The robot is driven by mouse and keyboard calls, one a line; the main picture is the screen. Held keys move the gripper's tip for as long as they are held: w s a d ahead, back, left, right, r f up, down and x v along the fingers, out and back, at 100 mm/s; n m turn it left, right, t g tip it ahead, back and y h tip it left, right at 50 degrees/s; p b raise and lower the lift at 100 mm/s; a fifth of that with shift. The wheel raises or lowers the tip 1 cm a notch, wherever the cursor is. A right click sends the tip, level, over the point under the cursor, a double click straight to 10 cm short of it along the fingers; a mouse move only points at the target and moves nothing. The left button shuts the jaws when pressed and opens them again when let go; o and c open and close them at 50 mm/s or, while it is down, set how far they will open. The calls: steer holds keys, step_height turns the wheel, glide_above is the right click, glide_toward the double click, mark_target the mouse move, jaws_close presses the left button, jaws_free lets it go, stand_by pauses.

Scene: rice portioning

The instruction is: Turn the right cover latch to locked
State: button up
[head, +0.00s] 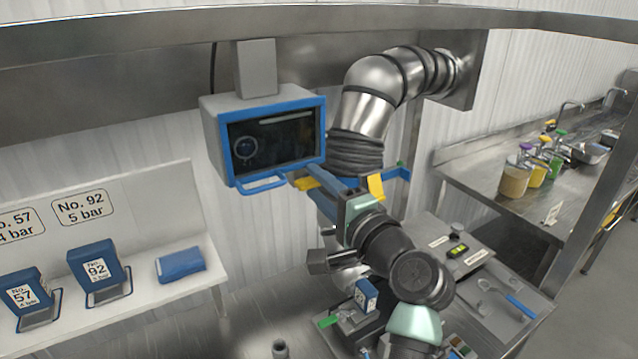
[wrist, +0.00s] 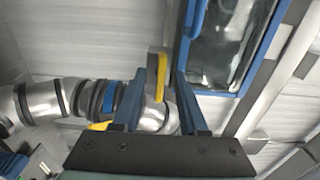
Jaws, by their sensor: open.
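Two yellow latch-like pieces show in the head view. The left yellow piece (head: 306,183) is below the screen's right corner, and the right yellow piece (head: 376,187) is below the metal duct. My gripper (head: 318,177) is beside the left one, its blue fingers reaching up and left. In the wrist view my gripper (wrist: 168,68) is open, with a yellow-and-grey piece (wrist: 157,70) showing between or just behind its fingertips; contact cannot be told. Another yellow piece (wrist: 100,126) shows at lower left. Which piece is the right cover latch, and its lock position, cannot be told.
A blue-framed screen (head: 275,140) hangs close to my gripper. The jointed metal duct (head: 375,90) comes down behind my arm. A shelf (head: 140,300) with blue numbered blocks is at left. A steel counter (head: 480,175) with colourful containers is at right.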

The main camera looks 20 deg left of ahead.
jaws_close()
steer(key=shift+f+n+b, duration=0.15)
steer(key=shift+n+b, duration=0.25)
steer(key=shift+b, duration=0.3)
steer(key=shift+n+b, duration=8.6)
steer(key=shift+b, duration=0.65)
